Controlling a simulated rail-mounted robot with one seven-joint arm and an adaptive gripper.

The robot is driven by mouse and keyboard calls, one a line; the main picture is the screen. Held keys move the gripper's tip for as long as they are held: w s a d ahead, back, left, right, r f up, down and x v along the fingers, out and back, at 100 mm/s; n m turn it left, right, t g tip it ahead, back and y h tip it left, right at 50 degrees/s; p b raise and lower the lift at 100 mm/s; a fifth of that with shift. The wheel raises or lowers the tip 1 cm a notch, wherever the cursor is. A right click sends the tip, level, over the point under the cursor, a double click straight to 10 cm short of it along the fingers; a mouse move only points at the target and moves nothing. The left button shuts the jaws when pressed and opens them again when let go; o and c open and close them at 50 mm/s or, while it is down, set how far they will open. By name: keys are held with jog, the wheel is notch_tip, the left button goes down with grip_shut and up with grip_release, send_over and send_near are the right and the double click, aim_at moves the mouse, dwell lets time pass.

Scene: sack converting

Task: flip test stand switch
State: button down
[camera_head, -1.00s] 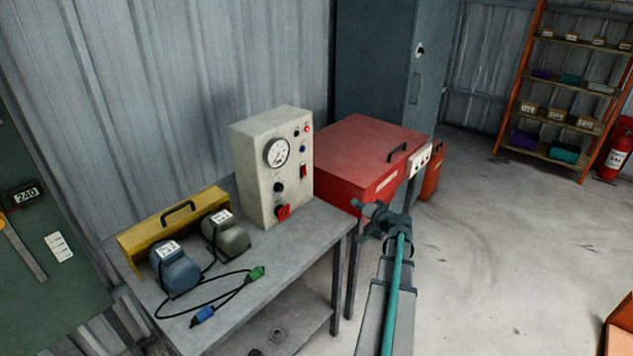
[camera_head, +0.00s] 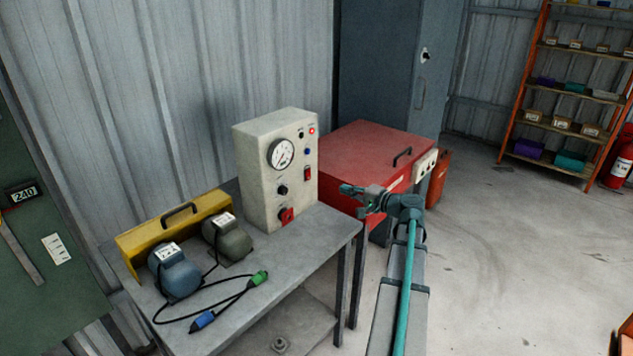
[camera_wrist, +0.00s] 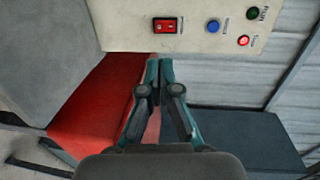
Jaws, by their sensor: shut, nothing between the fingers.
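The test stand (camera_head: 262,170) is a cream box with a gauge, knobs, lamps and a switch, standing upright on a grey bench. Its red rocker switch (camera_head: 308,174) is on the right part of the front panel. The switch also shows near the top of the wrist view (camera_wrist: 168,25). My gripper (camera_head: 346,188) is to the right of the panel, pointing left towards it. In the wrist view my gripper (camera_wrist: 160,62) has its fingertips together and empty, just below the switch in the picture. A gap to the panel cannot be judged exactly there.
The grey bench (camera_head: 318,237) also holds two motors, a yellow guard (camera_head: 140,236) and a cable with blue and green plugs. A red chest (camera_head: 370,150) stands behind my gripper. A blue button (camera_wrist: 213,26) and lamps sit beside the switch. Floor at right is open.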

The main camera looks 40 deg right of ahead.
aim_at(309, 178)
jog(key=shift+w, duration=0.1)
jog(key=p+x, duration=0.3)
jog(key=x, duration=0.9)
jog(key=shift+w, duration=0.3)
jog(key=shift+w+a+f+p, duration=0.25)
jog(key=shift+w+p, duration=0.1)
jog(key=shift+w, duration=0.25)
